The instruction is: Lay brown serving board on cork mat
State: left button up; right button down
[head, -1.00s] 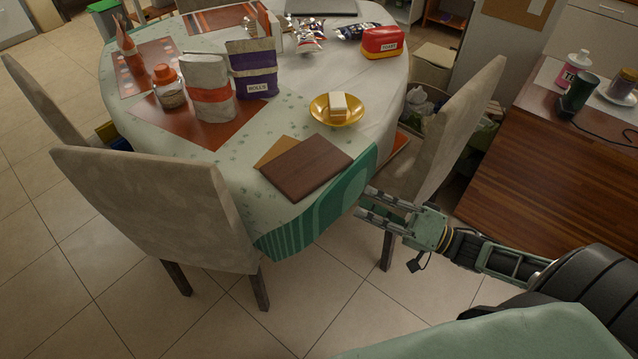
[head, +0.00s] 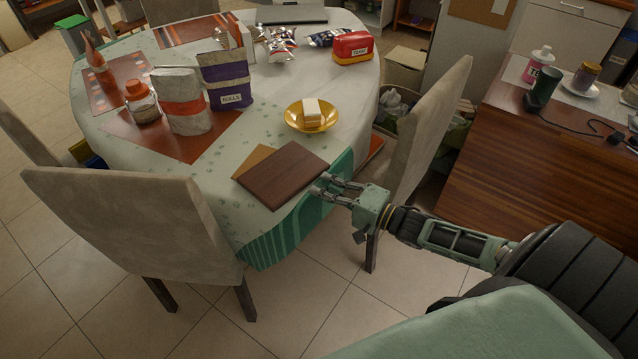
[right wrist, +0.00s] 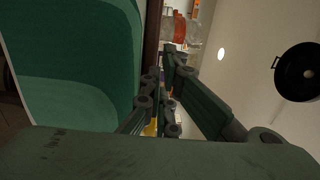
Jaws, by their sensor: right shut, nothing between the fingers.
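The brown serving board (head: 283,176) lies on the near edge of the round table in the head view. It covers much of the tan cork mat (head: 252,160), which shows only along the board's far left side. Part of the board rests beyond the visible mat, towards the table edge. My right gripper (head: 322,187) is shut and empty, beside the board's right near edge. I cannot tell whether it touches the board. Its fingers (right wrist: 163,95) also show in the right wrist view, beside the green tablecloth. My left gripper is not in view.
A yellow bowl (head: 290,122) with a pale block stands just behind the board. A rolls bag (head: 228,82) and a red-banded bag (head: 182,105) stand further left. Chairs flank the table, one (head: 425,125) close behind my right gripper. The tablecloth (head: 300,225) hangs over the edge.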

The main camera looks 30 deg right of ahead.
aim_at(300, 177)
jog(key=shift+x, duration=0.9)
jog(key=b+x, duration=0.2)
jog(key=x, duration=0.3)
jog(key=shift+f, duration=0.1)
jog(key=shift+w+a, duration=0.2)
jog(key=shift+w, duration=0.15)
jog(key=shift+s, duration=0.1)
